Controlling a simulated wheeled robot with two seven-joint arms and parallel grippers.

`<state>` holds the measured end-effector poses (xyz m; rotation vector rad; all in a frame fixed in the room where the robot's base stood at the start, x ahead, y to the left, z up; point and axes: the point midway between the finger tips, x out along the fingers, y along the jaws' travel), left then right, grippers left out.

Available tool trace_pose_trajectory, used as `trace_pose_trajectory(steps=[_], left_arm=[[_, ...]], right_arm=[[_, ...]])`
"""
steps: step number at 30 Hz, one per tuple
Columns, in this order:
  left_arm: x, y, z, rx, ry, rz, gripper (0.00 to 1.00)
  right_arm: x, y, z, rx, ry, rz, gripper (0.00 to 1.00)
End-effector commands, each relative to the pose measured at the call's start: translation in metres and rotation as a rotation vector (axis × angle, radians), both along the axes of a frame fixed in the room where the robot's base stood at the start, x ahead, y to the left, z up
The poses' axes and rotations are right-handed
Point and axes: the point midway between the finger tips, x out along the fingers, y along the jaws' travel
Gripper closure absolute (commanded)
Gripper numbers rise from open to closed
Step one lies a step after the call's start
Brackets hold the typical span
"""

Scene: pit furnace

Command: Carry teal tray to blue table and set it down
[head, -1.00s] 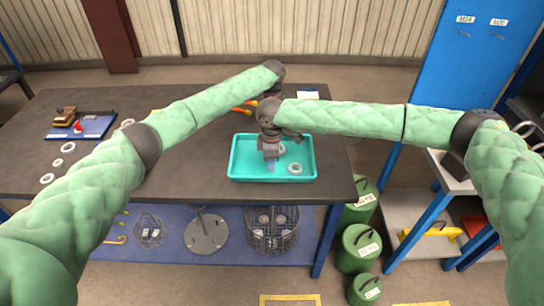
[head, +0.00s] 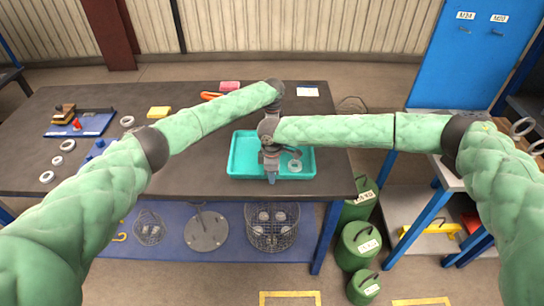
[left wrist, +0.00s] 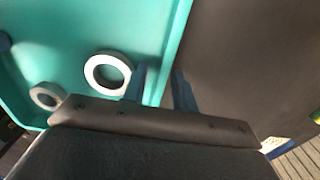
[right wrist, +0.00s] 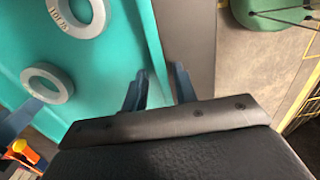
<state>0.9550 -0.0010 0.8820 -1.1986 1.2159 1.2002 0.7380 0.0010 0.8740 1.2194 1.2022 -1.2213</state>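The teal tray (head: 240,170) lies on the dark table, with white rings inside; one ring (head: 295,166) shows in the head view. My right gripper (head: 271,176) is at the tray's near edge. In the right wrist view its blue fingers (right wrist: 158,90) are apart, one on each side of the tray's rim (right wrist: 146,30). My left gripper is hidden in the head view. In the left wrist view its fingers (left wrist: 159,88) are apart on both sides of the opposite rim (left wrist: 176,45). I cannot tell whether the fingers touch the rim.
A blue-framed bench (head: 432,205) stands further right.

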Motion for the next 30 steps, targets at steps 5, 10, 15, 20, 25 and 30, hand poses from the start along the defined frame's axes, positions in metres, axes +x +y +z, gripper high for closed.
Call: trace_pose_trajectory(steps=[5, 10, 15, 20, 25, 30], left_arm=[[-0.0001, -0.0001, -0.0004, 0.000, 0.000, 0.000, 0.72], [-0.0001, -0.0001, -0.0004, 0.000, 0.000, 0.000, 0.90], [-0.0007, -0.0006, -0.0005, 0.000, 0.002, -0.001, 1.00], [-0.0016, -0.0015, -0.0009, 0.000, 0.004, -0.002, 1.00], [-0.0025, -0.0024, -0.0014, -0.001, 0.006, -0.003, 1.00], [-0.0034, -0.0032, -0.0020, -0.001, 0.007, -0.004, 1.00]], right_arm=[[-0.0001, 0.0001, -0.0005, 0.000, 0.000, 0.000, 0.72], [-0.0002, 0.0002, -0.0005, 0.000, 0.000, 0.000, 0.90], [0.0005, -0.0001, -0.0004, 0.000, -0.001, -0.001, 1.00], [0.0017, -0.0007, -0.0002, 0.000, -0.003, -0.002, 1.00], [0.0029, -0.0014, -0.0001, 0.000, -0.004, -0.004, 1.00], [0.0042, -0.0021, 0.0002, 0.000, -0.006, -0.005, 1.00]])
